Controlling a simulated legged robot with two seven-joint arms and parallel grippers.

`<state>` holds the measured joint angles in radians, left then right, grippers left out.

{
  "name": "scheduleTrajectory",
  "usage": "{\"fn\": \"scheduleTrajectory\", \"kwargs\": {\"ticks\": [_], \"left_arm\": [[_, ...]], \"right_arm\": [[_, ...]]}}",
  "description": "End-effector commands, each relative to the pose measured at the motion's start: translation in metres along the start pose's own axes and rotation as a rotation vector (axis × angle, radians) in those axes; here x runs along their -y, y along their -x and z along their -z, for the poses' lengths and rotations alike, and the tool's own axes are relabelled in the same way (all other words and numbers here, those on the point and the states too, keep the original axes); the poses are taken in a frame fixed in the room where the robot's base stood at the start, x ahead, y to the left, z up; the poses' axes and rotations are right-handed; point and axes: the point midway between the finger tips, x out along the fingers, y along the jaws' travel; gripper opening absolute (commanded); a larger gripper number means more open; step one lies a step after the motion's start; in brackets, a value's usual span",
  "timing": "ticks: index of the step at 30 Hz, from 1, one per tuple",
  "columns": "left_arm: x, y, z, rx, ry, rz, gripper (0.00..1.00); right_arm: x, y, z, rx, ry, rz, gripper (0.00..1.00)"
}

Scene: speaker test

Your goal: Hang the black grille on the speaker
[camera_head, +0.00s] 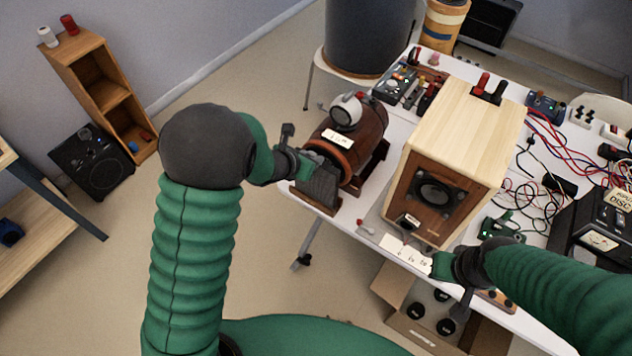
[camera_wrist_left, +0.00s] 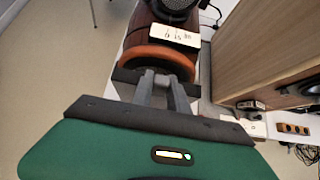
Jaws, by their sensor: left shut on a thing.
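The speaker (camera_head: 465,140) is a pale wooden box on the white table, with a dark round cone in its brown front face. A dark flat panel (camera_head: 318,188), which looks like the black grille, hangs at the tip of my left gripper (camera_head: 304,165). My left gripper is shut on its upper edge, in front of a brown barrel-shaped body. In the left wrist view the left fingers (camera_wrist_left: 163,92) close on a thin dark edge (camera_wrist_left: 127,75). My right gripper (camera_head: 440,266) is low by the table's front edge, below the speaker; its fingers are unclear.
The brown barrel-shaped body (camera_head: 355,130) with an orange ring stands left of the speaker. White cards (camera_head: 405,255) lie at the front edge. Cables (camera_head: 575,150) and a meter box (camera_head: 600,225) crowd the right. An open carton (camera_head: 400,300) is under the table.

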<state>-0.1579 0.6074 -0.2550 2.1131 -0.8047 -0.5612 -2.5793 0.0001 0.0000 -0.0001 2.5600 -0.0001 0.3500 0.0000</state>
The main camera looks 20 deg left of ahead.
Motion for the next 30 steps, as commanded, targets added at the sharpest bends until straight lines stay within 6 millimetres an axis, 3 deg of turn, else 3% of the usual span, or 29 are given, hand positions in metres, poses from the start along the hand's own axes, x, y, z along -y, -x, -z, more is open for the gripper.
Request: {"fn": "scheduleTrajectory", "kwargs": {"ticks": [11,30], "left_arm": [[0.002,0.000,0.001,-0.004,-0.001,0.003,0.00],[0.001,0.021,-0.024,0.001,-0.001,0.002,0.00]], "right_arm": [[0.000,0.001,0.000,0.000,0.000,0.000,0.00],[0.000,0.022,0.005,0.000,0.000,0.000,0.00]]}}
